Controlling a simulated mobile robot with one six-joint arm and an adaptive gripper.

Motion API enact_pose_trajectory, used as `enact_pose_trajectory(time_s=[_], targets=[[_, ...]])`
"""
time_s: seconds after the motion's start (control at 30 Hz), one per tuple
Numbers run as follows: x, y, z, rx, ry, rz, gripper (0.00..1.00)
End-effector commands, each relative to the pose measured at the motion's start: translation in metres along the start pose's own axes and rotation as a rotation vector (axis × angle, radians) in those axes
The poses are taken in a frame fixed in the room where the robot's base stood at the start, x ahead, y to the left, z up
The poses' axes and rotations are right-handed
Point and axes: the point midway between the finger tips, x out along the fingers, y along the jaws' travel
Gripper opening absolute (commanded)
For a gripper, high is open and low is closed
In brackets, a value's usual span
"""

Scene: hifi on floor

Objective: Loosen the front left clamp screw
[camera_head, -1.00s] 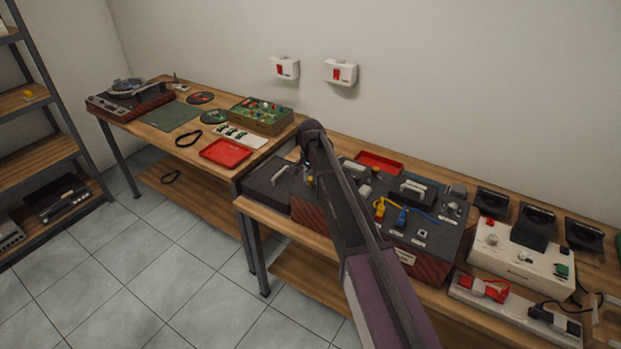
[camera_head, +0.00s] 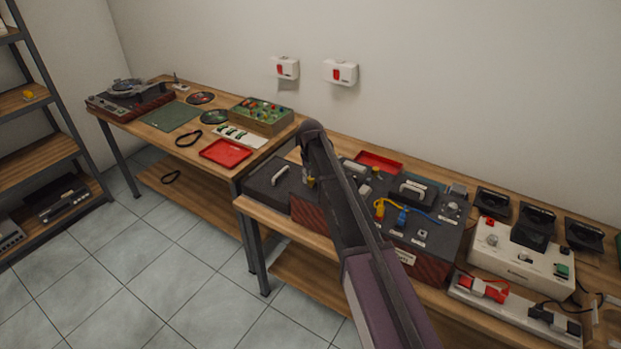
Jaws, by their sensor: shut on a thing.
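A dark-topped deck unit with red-brown sides (camera_head: 431,265) stands on the right bench. My arm crosses in front of it, bends at the top and reaches down to the deck's left part. My gripper (camera_head: 308,175) is small, dark and mostly hidden beside my arm, low over the deck's left end. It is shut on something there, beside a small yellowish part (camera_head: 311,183). I take this to be a clamp screw, but the screw itself and its turn cannot be made out. My arm hides much of the deck behind it.
A dark box with a light handle (camera_head: 280,175) sits just left of the deck. A yellow plug (camera_head: 379,210) and a blue plug (camera_head: 402,217) stand on the deck to the right. A red tray (camera_head: 379,161) lies behind. A white box (camera_head: 510,268) stands farther right.

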Motion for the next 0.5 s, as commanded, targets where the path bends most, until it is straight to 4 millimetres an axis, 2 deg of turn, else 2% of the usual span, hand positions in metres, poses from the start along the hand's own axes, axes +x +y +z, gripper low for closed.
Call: enact_pose_trajectory(time_s=[0.5], targets=[[0.0002,0.0001,0.0006,-0.489,-0.001,0.0,0.0]])
